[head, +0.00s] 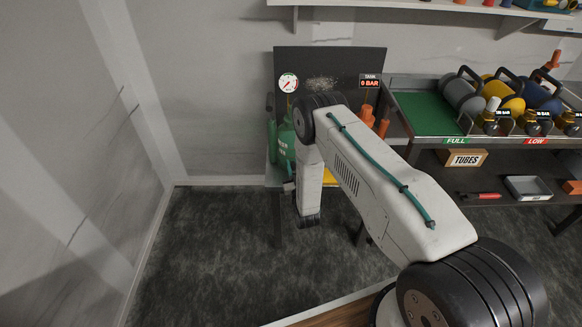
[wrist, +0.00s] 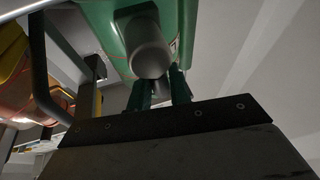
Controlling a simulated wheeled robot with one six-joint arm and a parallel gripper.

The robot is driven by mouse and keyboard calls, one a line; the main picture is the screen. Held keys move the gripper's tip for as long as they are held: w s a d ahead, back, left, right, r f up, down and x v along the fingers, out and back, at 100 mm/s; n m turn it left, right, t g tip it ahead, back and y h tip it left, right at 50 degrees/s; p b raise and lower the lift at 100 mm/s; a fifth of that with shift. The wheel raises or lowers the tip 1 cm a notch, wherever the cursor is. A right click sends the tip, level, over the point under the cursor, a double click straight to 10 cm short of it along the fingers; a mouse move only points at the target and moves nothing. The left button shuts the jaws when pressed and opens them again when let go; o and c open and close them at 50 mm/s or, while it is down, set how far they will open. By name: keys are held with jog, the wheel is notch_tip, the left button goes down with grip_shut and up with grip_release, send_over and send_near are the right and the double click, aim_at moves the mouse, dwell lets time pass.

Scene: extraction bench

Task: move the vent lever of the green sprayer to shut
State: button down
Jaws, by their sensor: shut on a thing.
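The green sprayer (head: 283,150) stands on the bench's left end in the head view, partly hidden behind my arm. A round gauge (head: 288,82) shows above it. In the wrist view its green body (wrist: 100,25) fills the top, with a thick grey cylinder (wrist: 150,58) sticking out. My gripper (wrist: 160,90) has its two dark green fingers just beneath that cylinder, shut on a small grey part between them, which looks like the vent lever. The fingertips and most of this part are hidden, so the lever's position is unclear. In the head view my wrist hides the grip.
A dark back panel and a "TANK 0 BAR" display (head: 370,82) stand behind. Orange items (head: 367,115) are right of my arm. The right bench holds a green mat (head: 420,112) and several cylinders; a TUBES box (head: 461,158) sits below. The floor at left is clear.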

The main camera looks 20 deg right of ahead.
jog(key=shift+s+d+m+h, duration=0.15)
jog(key=shift+m+h, duration=0.25)
jog(key=shift+m, duration=0.2)
jog(key=c, duration=1.3)
grip_release()
